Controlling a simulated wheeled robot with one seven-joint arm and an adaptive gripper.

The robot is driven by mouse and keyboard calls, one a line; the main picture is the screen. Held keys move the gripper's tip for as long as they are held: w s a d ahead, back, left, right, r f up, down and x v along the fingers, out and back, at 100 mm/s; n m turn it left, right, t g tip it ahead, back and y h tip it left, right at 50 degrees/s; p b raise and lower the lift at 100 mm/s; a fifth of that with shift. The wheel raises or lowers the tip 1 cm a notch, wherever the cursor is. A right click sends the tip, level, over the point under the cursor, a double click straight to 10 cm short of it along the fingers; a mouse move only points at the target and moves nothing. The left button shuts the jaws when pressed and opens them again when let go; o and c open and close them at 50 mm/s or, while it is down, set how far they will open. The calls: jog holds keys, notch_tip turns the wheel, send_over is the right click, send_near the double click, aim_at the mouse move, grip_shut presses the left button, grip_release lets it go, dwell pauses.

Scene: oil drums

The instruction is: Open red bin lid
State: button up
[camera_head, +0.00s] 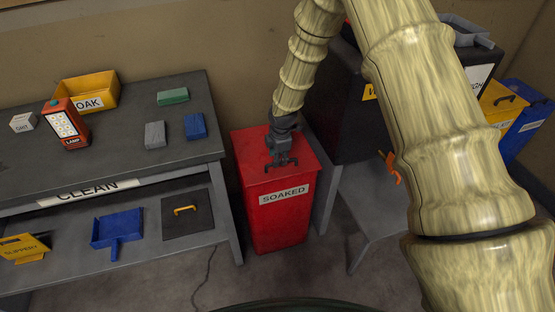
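The red bin (276,226) stands on the floor between the two tables, with a white "SOAKED" label on its front. Its red lid (251,151) lies flat on top and looks shut. My gripper (282,163) points down over the middle of the lid, at or just above its surface. Dark parts at its end spread sideways, and I cannot tell fingers from a lid handle there. Whether the gripper touches or holds anything is too small to see.
A grey table (110,150) at left, marked "CLEAN", holds a yellow bin (100,88), a red lamp box (66,128) and several blocks. A dark bin (340,110) stands close at right, partly behind my arm. Yellow (500,102) and blue (525,128) bins stand further right.

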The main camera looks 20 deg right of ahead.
jog(key=shift+w+f, duration=0.15)
jog(key=shift+f, duration=0.55)
jog(key=shift+w+f, duration=0.15)
jog(key=shift+f, duration=0.5)
grip_shut()
